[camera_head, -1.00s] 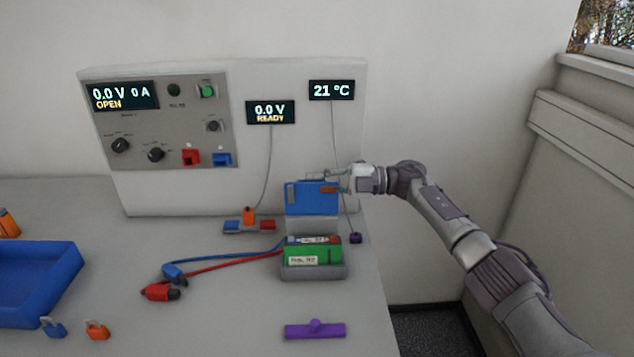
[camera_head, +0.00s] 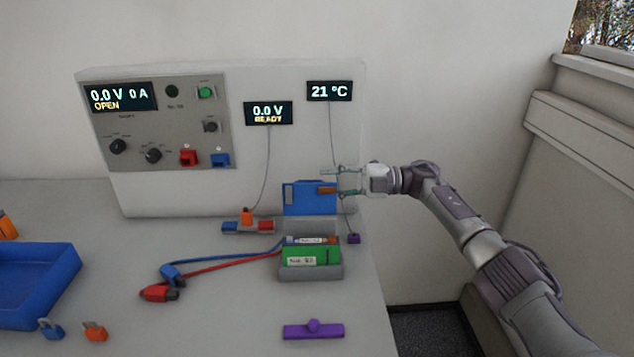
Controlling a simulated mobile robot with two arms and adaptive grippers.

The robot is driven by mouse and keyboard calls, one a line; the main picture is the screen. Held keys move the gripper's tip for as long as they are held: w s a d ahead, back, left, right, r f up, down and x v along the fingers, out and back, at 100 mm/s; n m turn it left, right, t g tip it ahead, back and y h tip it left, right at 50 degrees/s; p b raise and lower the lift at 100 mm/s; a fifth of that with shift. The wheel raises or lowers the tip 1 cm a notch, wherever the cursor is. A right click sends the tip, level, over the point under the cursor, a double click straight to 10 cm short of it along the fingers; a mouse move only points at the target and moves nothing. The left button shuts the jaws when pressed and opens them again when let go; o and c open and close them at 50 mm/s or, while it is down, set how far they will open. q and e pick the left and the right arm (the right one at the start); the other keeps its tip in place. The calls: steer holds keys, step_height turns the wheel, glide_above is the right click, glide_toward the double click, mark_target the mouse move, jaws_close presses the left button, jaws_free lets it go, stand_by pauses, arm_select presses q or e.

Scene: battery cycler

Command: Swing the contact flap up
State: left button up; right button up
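The blue contact flap (camera_head: 302,199) stands upright at the back of the grey battery holder (camera_head: 312,271), in front of the cycler panel. A green battery cell (camera_head: 312,257) with a white label lies in the holder. My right gripper (camera_head: 331,184) is just right of the tab, its two fingers spread and nothing held between them. From this angle I cannot tell whether a fingertip touches the tab. My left gripper is out of view.
The cycler panel (camera_head: 200,182) rises behind. Red and blue clip leads (camera_head: 215,264) lie left of the holder. A purple handled bar (camera_head: 313,331) lies in front. The table's right edge is close to the holder.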

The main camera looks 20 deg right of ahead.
steer(key=v, duration=0.8)
steer(key=shift+d, duration=0.2)
